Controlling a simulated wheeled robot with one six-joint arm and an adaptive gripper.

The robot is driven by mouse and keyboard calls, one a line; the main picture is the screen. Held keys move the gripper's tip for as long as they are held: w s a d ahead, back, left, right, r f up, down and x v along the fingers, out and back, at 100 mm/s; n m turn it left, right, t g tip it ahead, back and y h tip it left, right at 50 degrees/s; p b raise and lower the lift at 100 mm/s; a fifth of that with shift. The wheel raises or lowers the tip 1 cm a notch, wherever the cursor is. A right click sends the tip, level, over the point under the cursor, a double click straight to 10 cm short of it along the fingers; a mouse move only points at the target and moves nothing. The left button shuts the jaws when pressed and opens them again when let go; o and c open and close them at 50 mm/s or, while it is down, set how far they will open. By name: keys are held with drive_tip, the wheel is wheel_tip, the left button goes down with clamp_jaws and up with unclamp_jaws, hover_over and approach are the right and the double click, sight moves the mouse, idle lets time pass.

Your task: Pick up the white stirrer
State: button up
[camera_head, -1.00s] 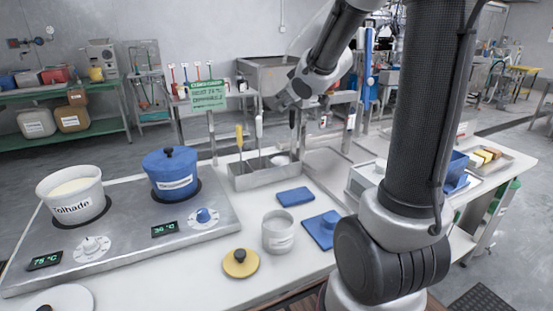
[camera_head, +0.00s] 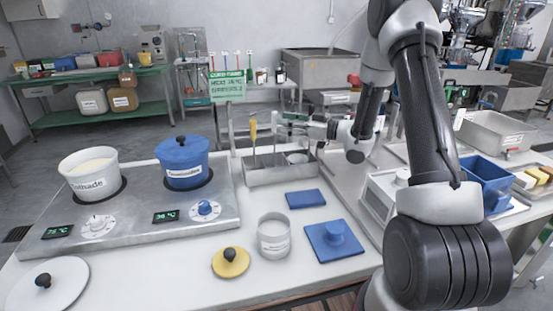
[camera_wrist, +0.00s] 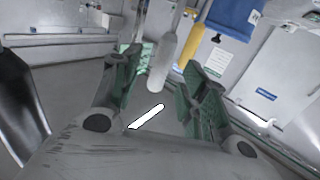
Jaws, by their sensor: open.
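My gripper (camera_head: 285,125) reaches in from the right, nearly level, at the height of the handle. In the wrist view, my gripper (camera_wrist: 166,72) is open, with gaps on both sides of the handle. How far the handle sits between the fingers is hard to tell. A yellow-handled utensil (camera_head: 253,132) stands to the left in the same holder.
A blue pot (camera_head: 184,160) and a white pot (camera_head: 90,174) stand on the stove at left. A scale (camera_head: 380,195) stands at right.

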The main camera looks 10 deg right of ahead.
sight(274, 130)
drive_tip(key=x, duration=0.4)
drive_tip(key=shift+w+a+r, duration=0.1)
drive_tip(key=shift+a+r, duration=0.15)
drive_tip(key=shift+a, duration=0.05)
clamp_jaws()
